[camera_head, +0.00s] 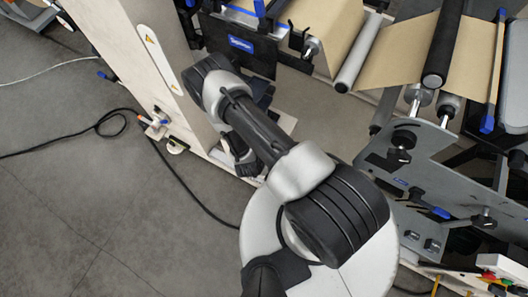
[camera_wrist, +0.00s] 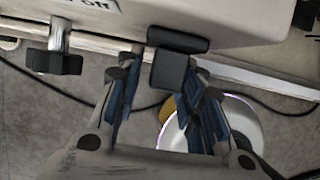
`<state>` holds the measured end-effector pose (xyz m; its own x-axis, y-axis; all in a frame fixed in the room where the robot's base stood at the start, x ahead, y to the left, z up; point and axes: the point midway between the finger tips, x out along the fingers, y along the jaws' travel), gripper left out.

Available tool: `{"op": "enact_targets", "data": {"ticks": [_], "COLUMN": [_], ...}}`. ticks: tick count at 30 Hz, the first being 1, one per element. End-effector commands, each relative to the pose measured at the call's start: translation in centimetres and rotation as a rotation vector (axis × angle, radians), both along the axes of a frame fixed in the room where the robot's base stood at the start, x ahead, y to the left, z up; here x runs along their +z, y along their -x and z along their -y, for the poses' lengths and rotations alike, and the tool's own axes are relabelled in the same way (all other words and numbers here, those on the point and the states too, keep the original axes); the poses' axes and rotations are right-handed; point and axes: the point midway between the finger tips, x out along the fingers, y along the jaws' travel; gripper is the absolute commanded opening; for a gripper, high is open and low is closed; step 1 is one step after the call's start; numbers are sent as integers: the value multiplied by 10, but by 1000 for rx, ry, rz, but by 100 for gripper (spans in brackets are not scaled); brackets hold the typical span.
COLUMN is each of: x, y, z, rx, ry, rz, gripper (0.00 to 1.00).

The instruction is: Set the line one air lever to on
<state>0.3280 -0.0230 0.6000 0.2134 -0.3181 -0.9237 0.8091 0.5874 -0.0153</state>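In the wrist view, a black lever or handle with a block-shaped end (camera_wrist: 169,70) sticks out from a pale panel (camera_wrist: 225,22). I take it for the air lever, but no line number is readable. A label ending in "off" (camera_wrist: 98,4) is cut by the top edge. My gripper (camera_wrist: 165,68) has its blue-padded fingers apart, one on each side of the block. Firm contact is not visible. In the head view, my gripper (camera_head: 245,162) is low beside the pale machine frame (camera_head: 150,60); my arm hides much of it and the lever.
A black knob on a metal stem (camera_wrist: 55,62) is left of the lever. A black cable (camera_head: 175,175) runs along the floor beside the frame. Machine rollers (camera_head: 442,45) and a grey side plate (camera_head: 425,165) stand to the right. Grey floor (camera_head: 70,220) is open at left.

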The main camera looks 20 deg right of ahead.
Motion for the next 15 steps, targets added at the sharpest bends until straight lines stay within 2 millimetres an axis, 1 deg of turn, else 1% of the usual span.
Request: {"op": "enact_targets", "data": {"ticks": [4,7,11,15], "x": [2,10,32,61], "y": [0,2,6,13], "z": [-1,-4,-11,-21], "rx": [0,2,4,4], "ry": [-1,0,0,0], "rz": [1,0,0,0], "gripper": [35,35,35,35]}}
